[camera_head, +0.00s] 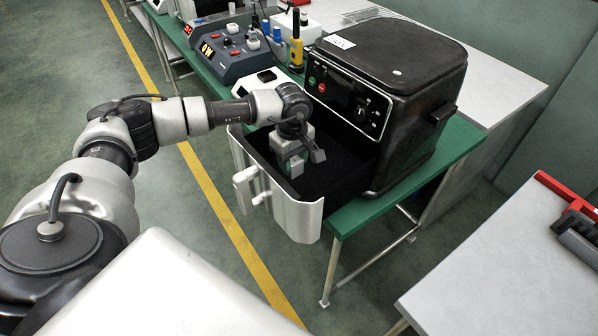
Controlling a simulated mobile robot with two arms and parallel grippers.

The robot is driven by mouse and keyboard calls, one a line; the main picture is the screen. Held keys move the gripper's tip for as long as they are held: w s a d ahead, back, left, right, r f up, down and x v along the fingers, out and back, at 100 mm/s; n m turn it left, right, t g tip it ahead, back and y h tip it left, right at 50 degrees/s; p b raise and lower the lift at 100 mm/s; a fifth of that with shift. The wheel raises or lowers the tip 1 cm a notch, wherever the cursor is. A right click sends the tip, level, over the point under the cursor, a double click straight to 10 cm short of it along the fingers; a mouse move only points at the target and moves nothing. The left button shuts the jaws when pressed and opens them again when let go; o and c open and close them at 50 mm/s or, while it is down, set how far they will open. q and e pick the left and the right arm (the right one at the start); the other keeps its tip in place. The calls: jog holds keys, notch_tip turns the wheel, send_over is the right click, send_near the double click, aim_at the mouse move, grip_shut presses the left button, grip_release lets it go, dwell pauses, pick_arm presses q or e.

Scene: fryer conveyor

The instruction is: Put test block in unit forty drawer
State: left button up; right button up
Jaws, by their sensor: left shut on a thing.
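The black fryer unit (420,80) stands on the green bench, with a small white label on top whose writing I cannot read. Its drawer (307,218) is pulled out, with a pale metal front, a handle and a dark inside. My left gripper (299,164) points down inside the drawer opening, behind the front panel. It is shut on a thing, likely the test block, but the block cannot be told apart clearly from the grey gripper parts. Whether it touches the drawer floor cannot be told. My right gripper is not in view.
A blue-grey control box (235,55) and a yellow tool (296,52) stand on the green bench (385,207) beyond the drawer. A white table (500,265) at the right holds a red and dark item (572,218). Floor with a yellow line is clear at left.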

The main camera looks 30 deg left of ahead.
aim_at(293, 175)
pick_arm(q)
notch_tip(293, 175, down, 6)
jog(key=shift+r+p, duration=0.2)
jog(key=shift+p, duration=0.35)
jog(key=shift+f, duration=0.1)
jog(key=shift+f, duration=0.15)
jog(key=o, duration=1)
jog(key=shift+o, duration=0.2)
jog(key=shift+r, duration=0.2)
notch_tip(293, 175, up, 12)
jog(key=shift+r+b, duration=0.1)
jog(key=shift+b, duration=1)
